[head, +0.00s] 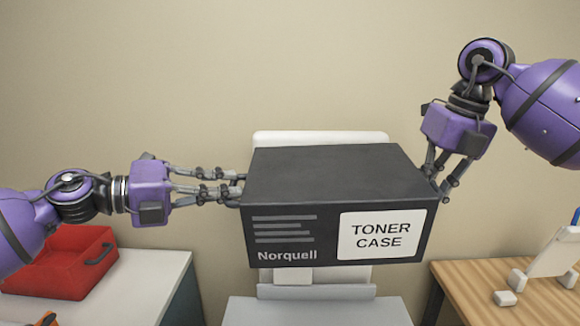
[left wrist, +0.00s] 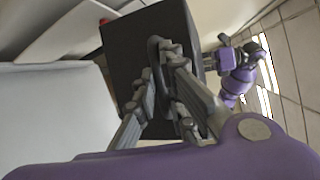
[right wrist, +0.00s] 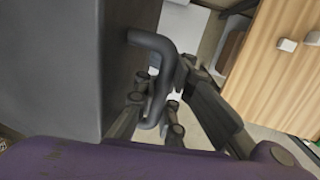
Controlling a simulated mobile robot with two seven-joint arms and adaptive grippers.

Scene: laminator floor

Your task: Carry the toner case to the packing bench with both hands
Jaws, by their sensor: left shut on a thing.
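The toner case (head: 330,175), a dark grey box with a white label, shows in the middle of the head view, its front edges slightly higher at the right. My left gripper (head: 236,189) is shut on the handle at its left side; that handle (left wrist: 157,55) shows between the fingers in the left wrist view. My right gripper (head: 440,185) is at the case's right side, coming from above. In the right wrist view its fingers are around the bent right handle (right wrist: 150,45), but how tightly is unclear. The packing bench cannot be told for sure.
A white and grey machine (head: 320,137) stands behind and below the case. A wooden table (head: 470,285) with a white stand (head: 553,255) is at the right. The wall is behind.

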